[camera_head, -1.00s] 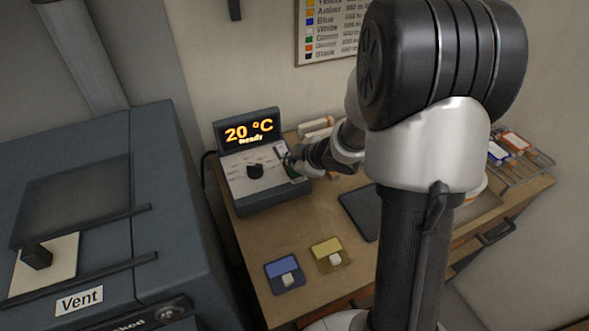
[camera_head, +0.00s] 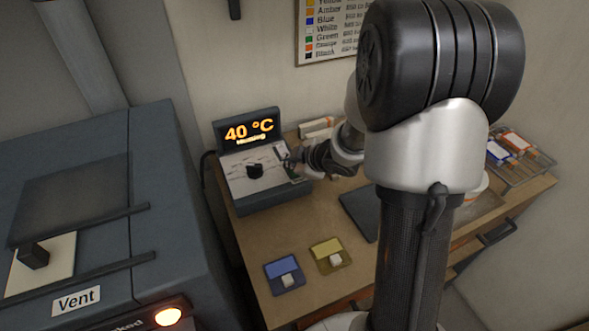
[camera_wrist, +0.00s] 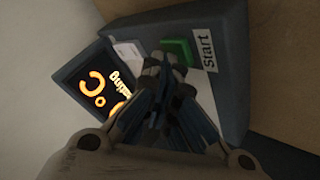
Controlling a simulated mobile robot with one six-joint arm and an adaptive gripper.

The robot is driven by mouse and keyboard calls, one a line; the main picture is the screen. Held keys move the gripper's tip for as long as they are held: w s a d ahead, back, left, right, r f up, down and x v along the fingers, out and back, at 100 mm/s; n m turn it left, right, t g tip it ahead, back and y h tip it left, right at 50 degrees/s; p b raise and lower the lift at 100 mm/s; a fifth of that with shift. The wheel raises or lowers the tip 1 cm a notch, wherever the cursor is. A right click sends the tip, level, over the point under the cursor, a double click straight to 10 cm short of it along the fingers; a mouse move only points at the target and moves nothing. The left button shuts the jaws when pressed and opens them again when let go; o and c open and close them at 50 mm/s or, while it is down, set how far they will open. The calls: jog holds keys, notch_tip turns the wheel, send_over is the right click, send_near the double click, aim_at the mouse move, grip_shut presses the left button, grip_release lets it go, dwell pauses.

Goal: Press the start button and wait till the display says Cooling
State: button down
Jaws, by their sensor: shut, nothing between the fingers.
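The controller (camera_head: 240,192) stands at the back left of the desk. Its display (camera_head: 249,130) reads 40 °C in orange, with a small second line that is blurred here. In the wrist view the display (camera_wrist: 92,85) shows sideways, with a word ending in "ating". The green start button (camera_wrist: 178,50) sits beside the white "Start" label (camera_wrist: 203,49). My gripper (camera_wrist: 160,72) is shut and empty, its tips close beside the button; I cannot tell whether they touch it. In the head view my gripper (camera_head: 288,161) is over the controller's right side.
A black knob (camera_head: 255,171) is on the controller's face. The kiln (camera_head: 165,215) stands at left, with a "Vent" label and a lit orange lamp (camera_head: 168,316). Blue (camera_head: 284,274) and yellow (camera_head: 330,255) pads lie in front. A rack (camera_head: 520,155) is at right.

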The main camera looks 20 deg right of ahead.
jog(key=shift+r+p, duration=0.85)
jog(key=shift+p, duration=0.1)
jog(key=shift+r, duration=0.1)
notch_tip(320, 180, up, 5)
jog(key=p, duration=0.5)
dwell(0.4)
